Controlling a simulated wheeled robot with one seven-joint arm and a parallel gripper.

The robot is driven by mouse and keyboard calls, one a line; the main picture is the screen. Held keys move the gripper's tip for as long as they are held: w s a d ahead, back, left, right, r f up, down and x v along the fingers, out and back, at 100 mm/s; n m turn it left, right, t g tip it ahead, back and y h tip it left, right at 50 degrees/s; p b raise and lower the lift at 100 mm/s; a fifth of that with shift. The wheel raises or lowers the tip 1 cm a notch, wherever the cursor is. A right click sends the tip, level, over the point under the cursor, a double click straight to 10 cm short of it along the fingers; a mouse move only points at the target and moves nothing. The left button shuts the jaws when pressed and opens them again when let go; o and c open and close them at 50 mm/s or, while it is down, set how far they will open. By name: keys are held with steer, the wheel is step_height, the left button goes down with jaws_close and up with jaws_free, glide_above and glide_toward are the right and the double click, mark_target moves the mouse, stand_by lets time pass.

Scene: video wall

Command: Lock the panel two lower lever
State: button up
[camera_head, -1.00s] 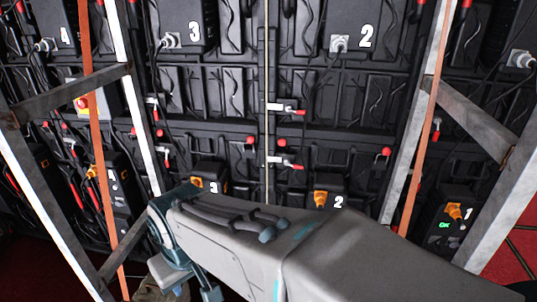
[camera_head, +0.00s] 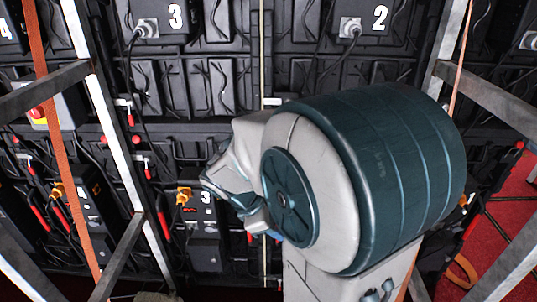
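The upper box of panel two (camera_head: 374,18), marked with a white 2, shows at the top right. Its lower part is mostly hidden behind my arm. A pale latch (camera_head: 273,101) shows at the seam just above my arm; its handle is covered. I cannot make out panel two's lower lever. The large teal and grey joint of my arm fills the middle right. My gripper (camera_head: 238,190) appears to be at the grey and teal end left of this joint, in front of the wall. Its fingers cannot be made out, nor whether it touches anything.
Panel three's lower box (camera_head: 205,215) has an orange plug (camera_head: 184,195). Red-handled levers (camera_head: 147,170) show left of it. A metal post (camera_head: 112,140) and an orange strap (camera_head: 55,150) stand at the left. Another metal frame (camera_head: 490,90) stands at the right, over red floor.

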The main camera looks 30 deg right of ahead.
steer(key=w+d+f+n+t+h+b, duration=0.1)
steer(key=w+d+f+n+t+h, duration=0.1)
steer(key=w+d+n+h, duration=0.5)
steer(key=w+f+n+t+h, duration=0.1)
steer(key=w+f+n, duration=0.1)
steer(key=w+n, duration=0.65)
steer(key=w+d+f+n+t+h+b, duration=0.1)
steer(key=w+d+f+n+t+h, duration=0.2)
steer(key=n, duration=0.8)
steer(key=shift+g, duration=0.5)
steer(key=x, duration=1.4)
steer(key=shift+w+d+r, duration=0.1)
steer(key=shift+w+r, duration=0.2)
steer(key=shift+r, duration=0.1)
jaws_close()
